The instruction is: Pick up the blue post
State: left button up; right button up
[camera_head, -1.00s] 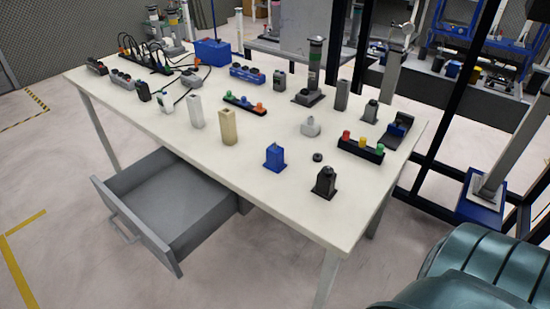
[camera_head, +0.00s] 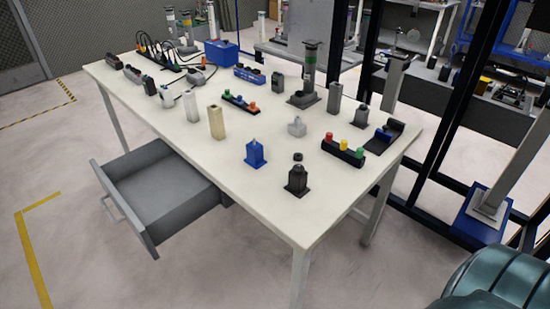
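The blue post (camera_head: 255,154) stands upright on a blue base near the front edge of the white table (camera_head: 180,119), right of the middle. A black post (camera_head: 297,180) stands to its right, closer to the table's front corner. A beige block (camera_head: 216,123) stands to its left. Nothing touches the blue post. Neither of my grippers is in view. A teal rounded shape at the lower right corner may be part of my own body.
An open grey drawer (camera_head: 160,190) sticks out below the table's front left. A button strip (camera_head: 343,150) lies right of the posts. Black frame bars stand behind the table's right end. Clear floor lies in front.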

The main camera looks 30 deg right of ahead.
aim_at(254, 150)
jog(key=k+l, duration=0.1)
jog(key=l, duration=0.25)
jog(key=k+l+u, duration=0.1)
jog(key=l, duration=0.25)
jog(key=k+l, duration=0.1)
jog(key=l, duration=0.25)
jog(key=k+l, duration=0.1)
jog(key=l, duration=0.25)
jog(key=i+l, duration=0.1)
jog(key=l, duration=0.4)
jog(key=i+l+u, duration=0.1)
jog(key=l, duration=0.4)
jog(key=i+l+u, duration=0.1)
jog(key=l, duration=0.4)
jog(key=i+l, duration=0.15)
jog(key=l, duration=0.35)
jog(key=i+l, duration=0.2)
jog(key=l, duration=0.2)
jog(key=i+j+u, duration=0.05)
